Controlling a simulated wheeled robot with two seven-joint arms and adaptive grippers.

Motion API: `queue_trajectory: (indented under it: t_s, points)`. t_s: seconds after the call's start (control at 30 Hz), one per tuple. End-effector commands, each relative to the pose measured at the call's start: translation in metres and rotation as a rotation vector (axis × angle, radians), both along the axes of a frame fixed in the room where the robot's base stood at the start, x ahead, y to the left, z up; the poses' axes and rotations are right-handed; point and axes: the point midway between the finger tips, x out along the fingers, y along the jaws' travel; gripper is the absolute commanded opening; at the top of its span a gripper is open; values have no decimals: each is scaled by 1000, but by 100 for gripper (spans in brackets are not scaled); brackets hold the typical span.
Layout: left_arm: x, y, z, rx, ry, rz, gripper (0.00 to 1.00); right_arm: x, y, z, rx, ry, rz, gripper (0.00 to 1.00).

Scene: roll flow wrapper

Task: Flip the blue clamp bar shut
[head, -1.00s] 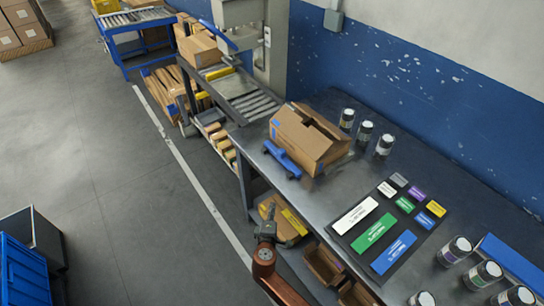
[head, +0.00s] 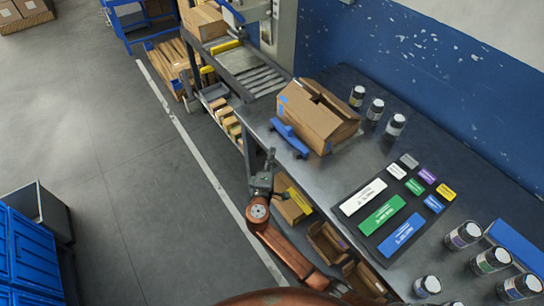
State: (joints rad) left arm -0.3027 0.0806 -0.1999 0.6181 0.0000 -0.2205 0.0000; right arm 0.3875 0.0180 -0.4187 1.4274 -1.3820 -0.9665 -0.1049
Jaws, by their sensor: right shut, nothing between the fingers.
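A blue bar (head: 231,12) slants across the front of the grey machine at the top edge, partly cut off. A blue piece with thick ends (head: 289,138) lies on the bench beside the open carton. I cannot tell for sure which one is the clamp bar, or how a hinge stands. My right gripper (head: 268,157) is dark, shut and empty. It appears just off the bench's left edge, below the blue piece in the picture and apart from it. My left gripper is out of view.
An open carton (head: 318,115) stands on the dark bench (head: 330,174). A mat with coloured labels (head: 372,244) and several jars (head: 464,235) occupy the bench's right part. Cardboard bins (head: 327,243) sit below the edge. Grey rollers (head: 262,81) adjoin the machine.

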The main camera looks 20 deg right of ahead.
Motion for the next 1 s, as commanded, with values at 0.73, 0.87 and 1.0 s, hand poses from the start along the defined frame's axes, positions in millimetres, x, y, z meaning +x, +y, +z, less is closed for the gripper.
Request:
queue_trajectory:
  t_s: [0.73, 0.87, 1.0]
  points:
    - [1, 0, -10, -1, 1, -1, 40, 67, -63, 0, 1, 0, 0, 0]
    - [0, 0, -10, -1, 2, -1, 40, 66, -63, 0, 1, 0, 0, 0]
    - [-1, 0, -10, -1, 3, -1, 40, 67, -64, 0, 1, 0, -1, 0]
